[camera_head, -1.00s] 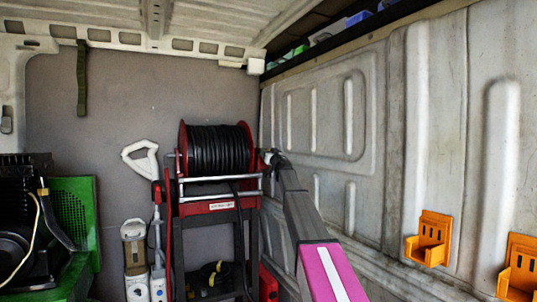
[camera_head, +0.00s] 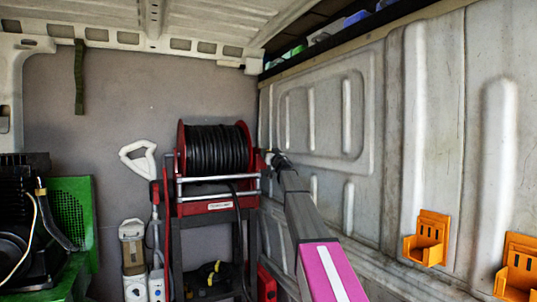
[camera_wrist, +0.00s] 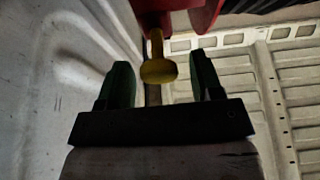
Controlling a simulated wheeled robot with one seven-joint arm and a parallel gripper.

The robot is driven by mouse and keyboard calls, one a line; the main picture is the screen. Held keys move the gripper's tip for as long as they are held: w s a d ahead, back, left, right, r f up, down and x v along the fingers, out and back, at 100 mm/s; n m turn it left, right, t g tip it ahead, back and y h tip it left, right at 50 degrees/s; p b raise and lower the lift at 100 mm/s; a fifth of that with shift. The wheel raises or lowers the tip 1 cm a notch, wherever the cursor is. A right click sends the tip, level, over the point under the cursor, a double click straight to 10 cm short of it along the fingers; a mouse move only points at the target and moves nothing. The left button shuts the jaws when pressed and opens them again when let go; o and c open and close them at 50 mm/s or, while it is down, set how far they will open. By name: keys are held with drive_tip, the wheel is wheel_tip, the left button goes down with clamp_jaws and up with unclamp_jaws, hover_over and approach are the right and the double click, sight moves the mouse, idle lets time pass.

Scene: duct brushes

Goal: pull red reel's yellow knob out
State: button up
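The red reel (camera_head: 182,150) holds a coil of black hose (camera_head: 216,149) and stands on a dark frame against the back wall. In the wrist view the yellow knob (camera_wrist: 158,71) hangs on a yellow stem below the reel's red part (camera_wrist: 190,14). My gripper (camera_wrist: 164,82) is open, with one green-dark finger on each side of the knob and a visible gap to both. In the head view my gripper (camera_head: 272,158) is small at the reel's right side, and the knob cannot be made out there.
The ribbed white van wall (camera_head: 385,150) is close to my arm on the right. Orange brackets (camera_head: 428,238) are fixed on it. A white-handled tool (camera_head: 140,160) stands left of the reel, and a green-framed machine (camera_head: 75,215) is at far left.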

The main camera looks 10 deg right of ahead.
drive_tip(key=v, duration=1)
drive_tip(key=shift+s+f, duration=0.2)
drive_tip(key=shift+s, duration=0.15)
drive_tip(key=shift+d, duration=0.1)
drive_tip(key=s+d+f+m+g+h, duration=0.1)
drive_tip(key=s+f+m+g+h, duration=0.25)
drive_tip(key=f, duration=0.95)
drive_tip(key=s+d+f+m+g+h, duration=0.15)
drive_tip(key=s+f+g+h, duration=0.35)
drive_tip(key=f, duration=0.9)
drive_tip(key=s+d+f+m+g+h, duration=0.15)
drive_tip(key=s+f, duration=0.45)
drive_tip(key=f, duration=0.7)
drive_tip(key=s+a+f+n+g+y, duration=0.1)
drive_tip(key=s+a+f+g, duration=0.1)
drive_tip(key=s+f, duration=0.5)
drive_tip(key=s+a+f+n+g+y, duration=0.1)
drive_tip(key=s+a+f+g, duration=0.2)
drive_tip(key=s, duration=1)
drive_tip(key=s+a+f+n+g+y, duration=0.1)
drive_tip(key=s+a+f+g, duration=0.1)
drive_tip(key=s+f+g, duration=0.4)
drive_tip(key=s+f, duration=0.4)
drive_tip(key=f, duration=0.2)
drive_tip(key=shift+s+a+f, duration=0.3)
drive_tip(key=shift+s+a, duration=0.1)
